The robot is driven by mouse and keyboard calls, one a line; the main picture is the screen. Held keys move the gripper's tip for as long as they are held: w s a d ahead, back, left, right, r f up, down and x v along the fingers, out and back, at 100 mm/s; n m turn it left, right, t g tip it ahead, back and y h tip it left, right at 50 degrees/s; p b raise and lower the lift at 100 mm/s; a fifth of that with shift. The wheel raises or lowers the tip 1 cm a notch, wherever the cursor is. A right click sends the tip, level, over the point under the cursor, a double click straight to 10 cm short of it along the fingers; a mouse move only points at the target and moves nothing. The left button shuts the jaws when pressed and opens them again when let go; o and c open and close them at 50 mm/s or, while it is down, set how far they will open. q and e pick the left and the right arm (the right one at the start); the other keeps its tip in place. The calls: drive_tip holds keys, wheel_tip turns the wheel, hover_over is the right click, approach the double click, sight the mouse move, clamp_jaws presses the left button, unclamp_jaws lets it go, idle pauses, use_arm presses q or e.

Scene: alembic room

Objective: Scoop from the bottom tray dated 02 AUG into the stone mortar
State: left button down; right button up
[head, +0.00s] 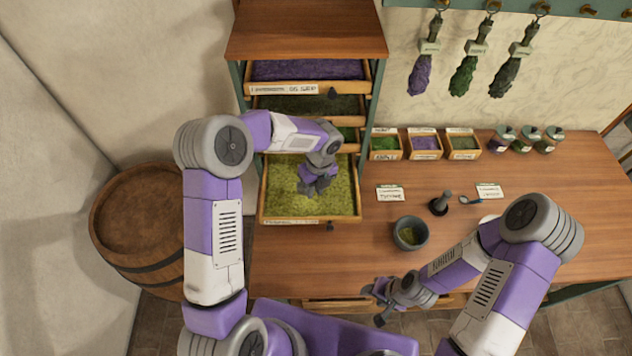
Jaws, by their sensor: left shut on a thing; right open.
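The bottom tray (262,208) is pulled out of the wooden cabinet and holds yellow-green dried herb. The label on its front is too small to read. My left gripper (313,188) is over the middle of this tray, low at the herb. It is shut on what seems to be a scoop, mostly hidden by the gripper. My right gripper (374,304) is open and empty near the table's front edge, below the mortar.
Upper trays with purple herb (307,70) and dark green herb (308,104) are partly out above. A pestle (446,197) in a dark stand, paper cards (390,194), small herb boxes (425,147) and jars (528,138) occupy the table. A barrel (140,215) stands left.

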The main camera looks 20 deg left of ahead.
use_arm(q)
drive_tip(key=shift+f+b, duration=2.2)
drive_tip(key=shift+f, duration=1.1)
drive_tip(key=shift+d, duration=0.15)
drive_tip(key=shift+w+d, duration=0.2)
drive_tip(key=shift+d, duration=0.35)
drive_tip(key=shift+w+d, duration=0.15)
drive_tip(key=shift+d, duration=0.35)
drive_tip(key=shift+r, duration=0.1)
wheel_tip(320, 180, up, 6)
drive_tip(key=p, duration=0.4)
drive_tip(key=shift+f, duration=0.2)
drive_tip(key=shift+s+f, duration=0.1)
